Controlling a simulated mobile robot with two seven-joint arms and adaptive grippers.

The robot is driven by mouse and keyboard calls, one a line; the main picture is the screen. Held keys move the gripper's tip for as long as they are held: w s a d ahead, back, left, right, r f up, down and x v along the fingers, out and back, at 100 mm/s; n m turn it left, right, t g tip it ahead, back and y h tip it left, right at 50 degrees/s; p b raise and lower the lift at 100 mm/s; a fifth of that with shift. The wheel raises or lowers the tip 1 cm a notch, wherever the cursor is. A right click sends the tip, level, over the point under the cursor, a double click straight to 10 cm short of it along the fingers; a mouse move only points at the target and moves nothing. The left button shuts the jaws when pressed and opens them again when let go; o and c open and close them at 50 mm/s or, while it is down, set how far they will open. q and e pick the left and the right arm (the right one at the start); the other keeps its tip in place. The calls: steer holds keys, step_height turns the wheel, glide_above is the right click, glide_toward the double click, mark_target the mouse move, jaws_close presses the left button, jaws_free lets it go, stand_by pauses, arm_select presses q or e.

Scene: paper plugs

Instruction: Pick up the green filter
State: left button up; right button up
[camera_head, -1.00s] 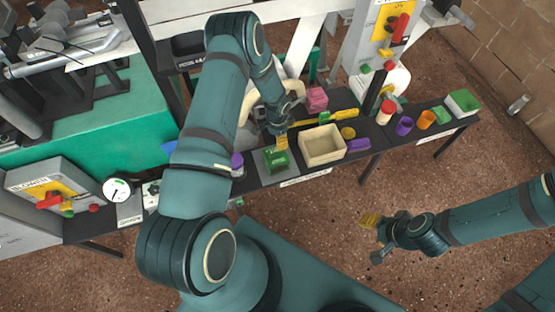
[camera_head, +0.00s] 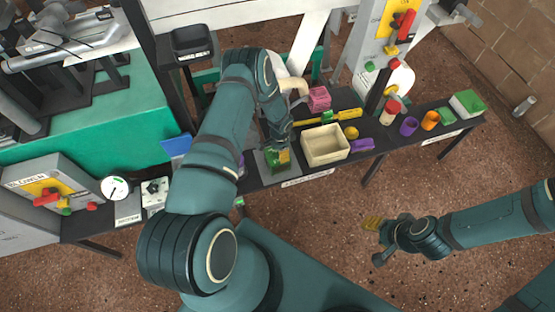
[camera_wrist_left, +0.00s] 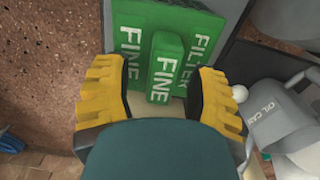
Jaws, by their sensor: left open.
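The green filter (camera_head: 272,164) lies on the narrow dark bench, left of the cream bin. It is a flat green block with a raised middle ridge, lettered FINE and FILTER, and it fills the top of the left wrist view (camera_wrist_left: 164,68). My left gripper (camera_head: 283,156) is right at the filter in the head view, partly covering it. In the left wrist view its yellow fingers (camera_wrist_left: 161,98) are open on either side of the raised ridge, with gaps visible. My right gripper (camera_head: 372,223) is out over the floor, away from the bench; its fingers are too small to judge.
The cream bin (camera_head: 325,146) stands just right of the filter. A purple block (camera_head: 361,145), a yellow-handled tool (camera_head: 345,115) and pink blocks (camera_head: 319,98) are close by. A grey oil can (camera_wrist_left: 280,117) is near the right finger in the left wrist view.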

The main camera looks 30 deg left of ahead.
arm_select(q)
jaws_close()
steer(key=shift+r, duration=0.1)
step_height(320, 180, up, 10)
steer(key=shift+f+p, duration=0.1)
steer(key=shift+p, duration=0.95)
